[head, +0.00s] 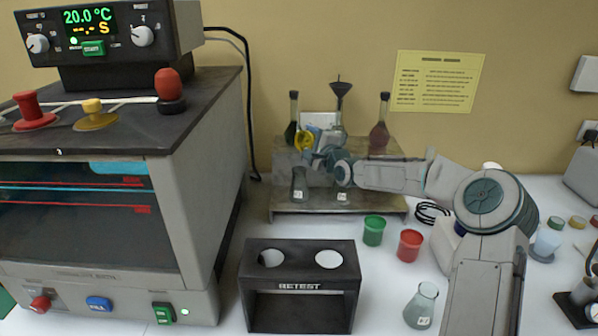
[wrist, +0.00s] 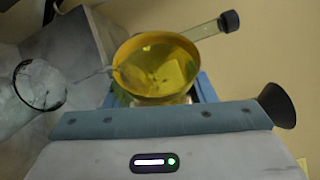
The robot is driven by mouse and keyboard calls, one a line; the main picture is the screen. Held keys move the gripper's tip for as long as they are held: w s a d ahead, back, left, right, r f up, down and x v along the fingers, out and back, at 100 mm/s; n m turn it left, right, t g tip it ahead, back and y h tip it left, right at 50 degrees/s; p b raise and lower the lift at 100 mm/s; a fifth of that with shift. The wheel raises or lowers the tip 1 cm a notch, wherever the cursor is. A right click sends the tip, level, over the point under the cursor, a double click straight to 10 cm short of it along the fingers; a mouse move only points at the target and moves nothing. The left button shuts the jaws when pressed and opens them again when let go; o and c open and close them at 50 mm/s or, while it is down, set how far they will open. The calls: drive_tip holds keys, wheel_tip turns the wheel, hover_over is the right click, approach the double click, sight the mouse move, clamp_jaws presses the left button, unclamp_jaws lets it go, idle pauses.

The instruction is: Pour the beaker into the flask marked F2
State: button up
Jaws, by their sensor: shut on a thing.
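My gripper (head: 312,155) is shut on a beaker (head: 303,139) holding yellow liquid, above the rear stand. In the wrist view, the beaker (wrist: 155,68) sits at the jaws with its mouth in sight and its lip toward the left. It looks tilted, but I cannot tell how far. A clear flask (head: 299,184) with a white tag stands below it on the lower step; another tagged flask (head: 342,190) is partly hidden by my arm. A third tagged flask (head: 421,306) stands at the front right. The tags are too small to read. A glass rim (wrist: 40,85) shows at the left of the wrist view.
A RETEST rack (head: 300,287), green cup (head: 374,230) and red cup (head: 410,245) stand in front. A large machine (head: 110,230) fills the left.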

drive_tip(key=shift+w+d+f+n+b, duration=0.1)
drive_tip(key=shift+f+n+b, duration=0.35)
drive_tip(key=shift+b, duration=0.85)
drive_tip(key=shift+s+r+n+t+y+b, duration=0.2)
drive_tip(key=shift+r+n+t+y+b, duration=0.3)
drive_tip(key=shift+n+b, duration=0.95)
